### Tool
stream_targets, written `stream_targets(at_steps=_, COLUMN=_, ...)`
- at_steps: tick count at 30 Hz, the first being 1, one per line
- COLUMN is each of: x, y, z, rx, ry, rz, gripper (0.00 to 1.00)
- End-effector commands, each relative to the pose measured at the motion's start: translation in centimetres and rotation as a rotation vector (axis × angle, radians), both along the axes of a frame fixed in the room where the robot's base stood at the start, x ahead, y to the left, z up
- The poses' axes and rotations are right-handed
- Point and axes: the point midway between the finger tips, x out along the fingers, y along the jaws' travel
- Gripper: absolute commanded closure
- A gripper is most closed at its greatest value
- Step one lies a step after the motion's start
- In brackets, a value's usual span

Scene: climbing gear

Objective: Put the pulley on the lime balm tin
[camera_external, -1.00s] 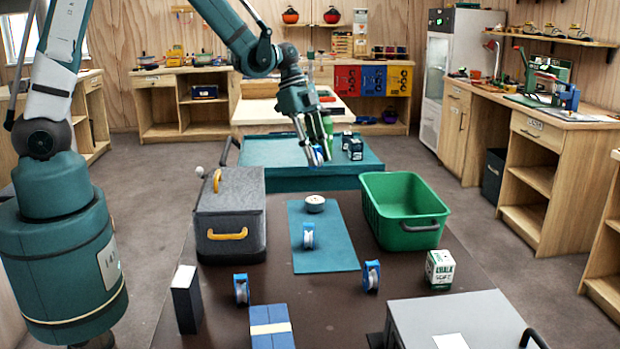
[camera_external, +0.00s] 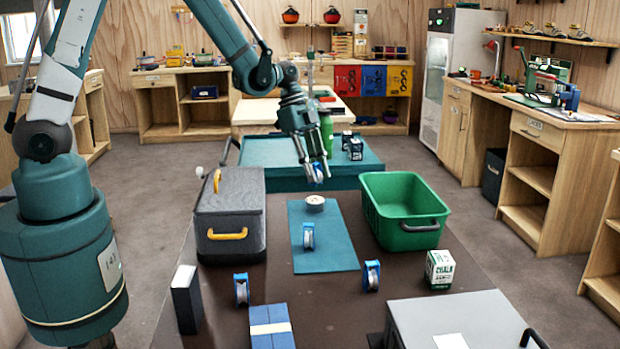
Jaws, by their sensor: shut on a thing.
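My gripper (camera_external: 318,180) is shut on a blue and white pulley (camera_external: 317,172), which is partly hidden by the fingers. It holds the pulley in the air, just above a small round pale tin (camera_external: 315,204) in the picture. The tin stands at the far end of the blue mat (camera_external: 336,256); its label colour is too small to tell. A gap shows between the pulley and the tin. Another blue and white pulley (camera_external: 308,236) stands upright on the mat. Two more stand on the dark table, one at the left (camera_external: 241,290) and one at the right (camera_external: 371,276).
A green bin (camera_external: 420,228) stands right of the mat, and a grey case (camera_external: 214,247) with yellow handles stands left. A chalk box (camera_external: 440,270), a blue block (camera_external: 271,328), a dark upright box (camera_external: 187,300) and a grey case (camera_external: 470,312) are nearer. Bare table lies between them.

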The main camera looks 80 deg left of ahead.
Motion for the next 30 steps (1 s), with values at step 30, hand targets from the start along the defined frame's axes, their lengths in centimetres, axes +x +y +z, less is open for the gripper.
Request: stream_targets(at_steps=30, x=0.0, y=0.0, z=-4.6, rx=0.0, ry=0.0, rz=0.0, gripper=0.94)
